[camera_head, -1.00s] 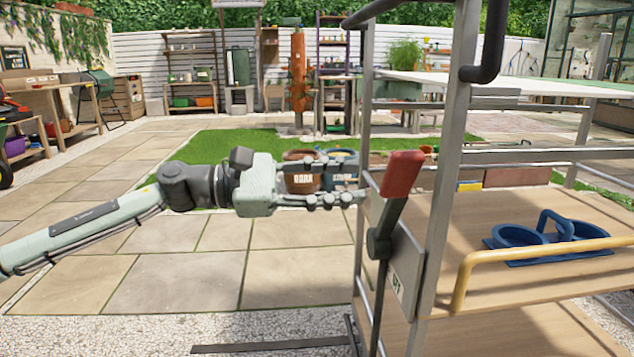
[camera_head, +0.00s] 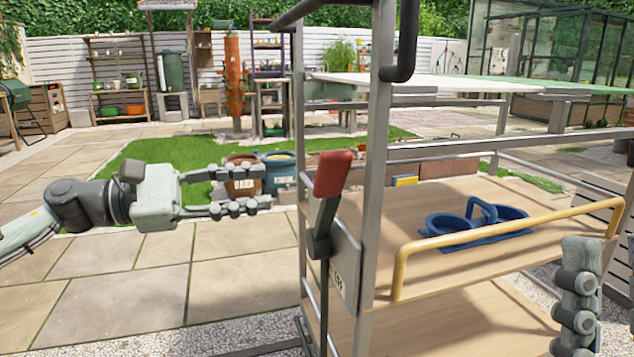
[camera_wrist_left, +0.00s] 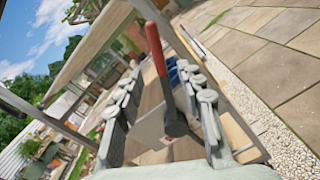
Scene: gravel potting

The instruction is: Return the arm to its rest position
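My left gripper (camera_head: 268,187) reaches in from the left in the head view, level and pointing right. Its fingers are spread and nothing is between them. The fingertips are left of a lever with a red handle (camera_head: 333,174) on the cart's near post, with a gap in the picture. In the left wrist view, the open fingers (camera_wrist_left: 165,92) frame the same red-handled lever (camera_wrist_left: 156,50) ahead of them. My right gripper (camera_head: 577,300) shows only in part at the lower right, pointing up; its opening cannot be made out.
The metal cart has wooden shelves (camera_head: 460,270) and a yellow rail (camera_head: 500,233). A blue double-ring holder (camera_head: 475,226) sits on its upper wooden shelf. Two pots, brown (camera_head: 241,176) and blue (camera_head: 279,172), stand behind my left gripper. Paving (camera_head: 130,290) left of the cart is clear.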

